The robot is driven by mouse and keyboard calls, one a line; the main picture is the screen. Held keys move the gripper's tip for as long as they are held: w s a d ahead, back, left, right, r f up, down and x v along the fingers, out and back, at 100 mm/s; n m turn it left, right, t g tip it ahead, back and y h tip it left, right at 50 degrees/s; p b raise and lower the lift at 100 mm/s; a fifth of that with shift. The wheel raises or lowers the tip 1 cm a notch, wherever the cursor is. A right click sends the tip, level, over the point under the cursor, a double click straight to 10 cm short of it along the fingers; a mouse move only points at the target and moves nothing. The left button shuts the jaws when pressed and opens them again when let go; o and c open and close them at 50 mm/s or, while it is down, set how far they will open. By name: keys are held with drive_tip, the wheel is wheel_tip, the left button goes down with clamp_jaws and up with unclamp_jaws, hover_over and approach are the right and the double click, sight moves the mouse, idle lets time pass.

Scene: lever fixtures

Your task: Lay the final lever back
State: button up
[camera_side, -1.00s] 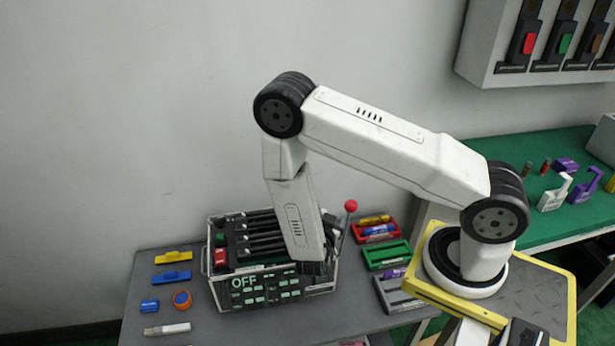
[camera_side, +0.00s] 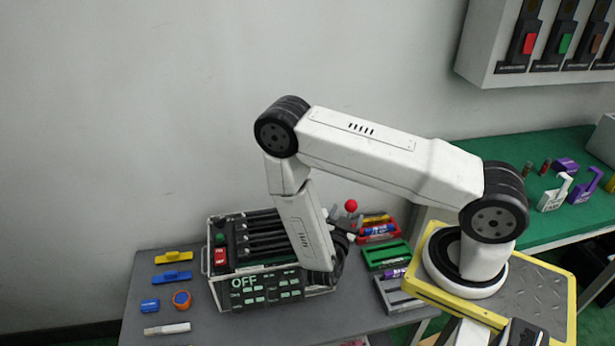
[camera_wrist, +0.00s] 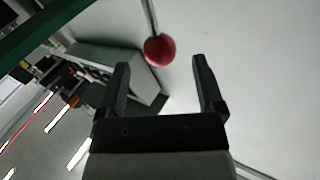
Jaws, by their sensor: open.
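The lever fixture (camera_side: 268,288) is a box with a panel reading OFF on the grey table. Several black levers (camera_side: 265,240) lie across its top. A red ball knob (camera_side: 351,206) stands up at the fixture's right side; its shaft is mostly hidden behind my arm. In the wrist view the red knob (camera_wrist: 160,50) sits on a thin grey rod, ahead of the open jaws and between them, nearer the left finger. My gripper (camera_wrist: 160,80) is open and empty. In the side view my gripper (camera_side: 350,228) is largely hidden by my wrist, just below the knob.
Red (camera_side: 377,232), green (camera_side: 386,256) and grey (camera_side: 400,292) trays stand right of the fixture. Yellow (camera_side: 173,258) and blue (camera_side: 172,277) pieces, an orange roll (camera_side: 182,299) and a white stick (camera_side: 167,329) lie left of it. A wall stands behind.

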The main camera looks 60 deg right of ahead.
drive_tip(key=shift+w+d, duration=0.2)
drive_tip(key=shift+d, duration=0.8)
drive_tip(key=shift+w+d, duration=0.2)
drive_tip(key=shift+d, duration=0.8)
drive_tip(key=shift+w+d, duration=0.2)
drive_tip(key=shift+d, duration=0.8)
clamp_jaws()
